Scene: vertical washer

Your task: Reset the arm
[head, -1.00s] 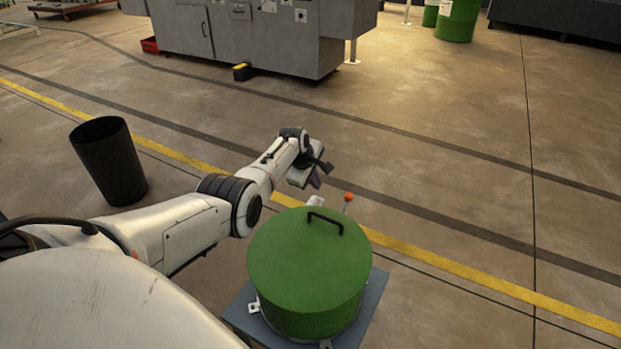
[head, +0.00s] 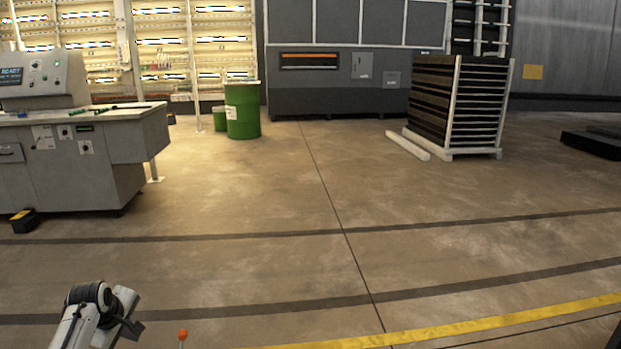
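My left arm comes in at the bottom left corner, with white links and a dark ring joint. Its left gripper (head: 132,329) shows only as a small dark part beside the white wrist, and I cannot tell whether it is open or shut. An orange ball knob (head: 183,334) on a thin stem stands just right of the gripper at the bottom edge, apart from it in the picture. The green-lidded washer is out of view below. My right gripper is not in view.
A grey machine (head: 65,150) with a control panel stands at the left. Green drums (head: 243,110) and a grey cabinet (head: 350,85) are at the back. A rack of dark panels (head: 462,105) stands at the back right. The floor (head: 300,220) between is clear.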

